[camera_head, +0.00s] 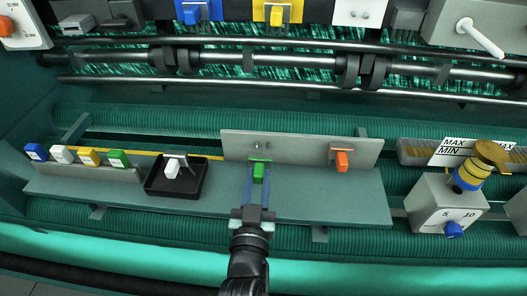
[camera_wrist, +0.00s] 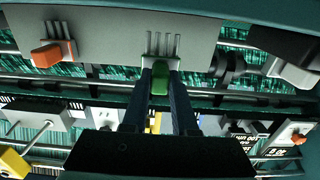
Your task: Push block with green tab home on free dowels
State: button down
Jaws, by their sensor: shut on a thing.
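The block with green tab (camera_head: 258,172) is between the fingertips of my gripper (camera_head: 259,182), in front of the upright grey panel (camera_head: 300,148). In the wrist view the green tab (camera_wrist: 160,78) sits between the two dark fingers (camera_wrist: 160,88), which are shut on it. Pale dowels (camera_wrist: 162,43) stand out from the panel right by the block. The fingers hide part of the block, and I cannot tell how far it sits on the dowels. A block with orange tab (camera_head: 341,158) is at the panel's right part, also in the wrist view (camera_wrist: 46,55).
A black tray (camera_head: 155,189) holds a block with white tab (camera_head: 172,168). Blue, white, yellow and green tabs (camera_head: 88,157) line a rack at the left. A grey box with a yellow-topped knob (camera_head: 445,205) stands at the right. Rails (camera_head: 290,60) run behind. The ledge front (camera_head: 330,207) is clear.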

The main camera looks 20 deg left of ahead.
aim_at(258, 181)
dwell(0.3)
jog(key=shift+v, duration=2)
